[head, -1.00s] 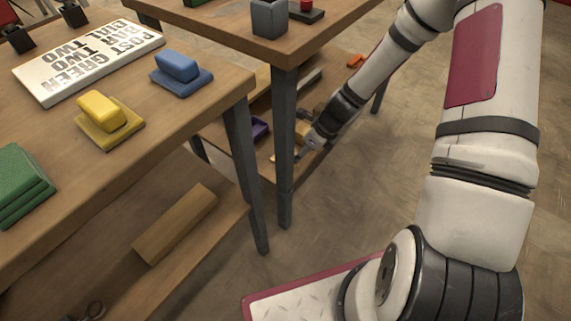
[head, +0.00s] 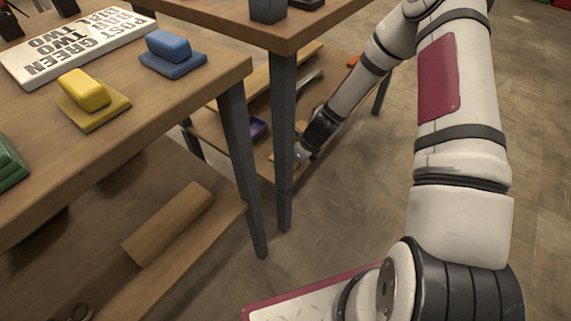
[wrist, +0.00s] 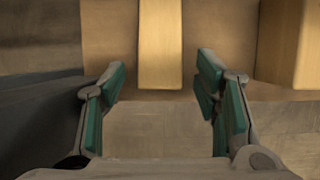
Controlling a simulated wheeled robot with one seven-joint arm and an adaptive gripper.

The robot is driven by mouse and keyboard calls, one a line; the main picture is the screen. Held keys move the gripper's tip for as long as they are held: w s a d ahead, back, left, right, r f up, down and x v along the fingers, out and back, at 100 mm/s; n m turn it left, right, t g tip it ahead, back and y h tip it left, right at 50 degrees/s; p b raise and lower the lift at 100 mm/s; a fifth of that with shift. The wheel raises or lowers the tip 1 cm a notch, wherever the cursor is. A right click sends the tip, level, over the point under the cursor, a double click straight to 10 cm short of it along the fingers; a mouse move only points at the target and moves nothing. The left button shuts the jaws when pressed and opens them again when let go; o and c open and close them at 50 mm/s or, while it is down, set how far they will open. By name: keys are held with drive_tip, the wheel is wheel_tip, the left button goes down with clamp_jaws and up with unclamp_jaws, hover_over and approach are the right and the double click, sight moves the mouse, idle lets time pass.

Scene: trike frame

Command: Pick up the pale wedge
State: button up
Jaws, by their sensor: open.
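The pale wedge (wrist: 160,45) looks like a light tan wooden strip in the wrist view, lying on a brown wooden surface. Its near end sits between my fingertips, with a gap on each side. My gripper (wrist: 163,76) is open, its green-padded fingers apart and touching nothing that I can see. In the head view my gripper (head: 302,152) is low by the lower shelf of the far table, close behind a table leg. The wedge cannot be made out clearly there.
A larger tan block (wrist: 292,45) stands right of the right finger. A dark grey shape (wrist: 40,115) lies left of the left finger. The head view shows a grey table leg (head: 284,140) beside my gripper and a purple object (head: 257,128) on the lower shelf (head: 228,137).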

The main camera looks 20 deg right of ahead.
drive_tip(key=shift+r, duration=0.1)
drive_tip(key=c, duration=1.1)
